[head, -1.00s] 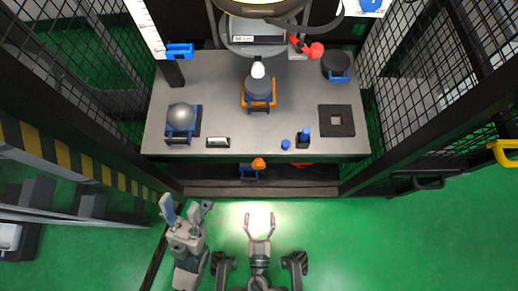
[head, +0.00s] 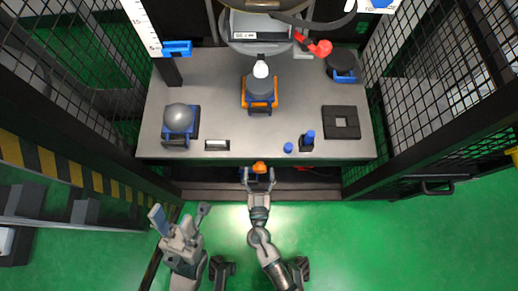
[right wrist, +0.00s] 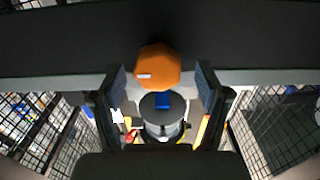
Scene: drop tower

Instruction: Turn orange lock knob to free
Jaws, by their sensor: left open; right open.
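The orange lock knob (head: 259,167) sits at the front edge of the grey table, low in its middle. In the right wrist view the knob (right wrist: 158,66) is a faceted orange piece with a small pale mark, straight ahead between the fingers. My right gripper (head: 258,175) is open at the table's front, with its fingers on either side of the knob; I cannot tell whether they touch it. In the right wrist view its fingertips (right wrist: 160,88) stand apart. My left gripper (head: 179,213) is open and empty over the green floor, left of the table front.
The grey table (head: 225,115) bears a grey ball on a blue holder (head: 179,120), an orange-based fixture (head: 260,94), a black square plate (head: 341,122) and small blue parts. Mesh fences stand on both sides. The green floor in front is free at right.

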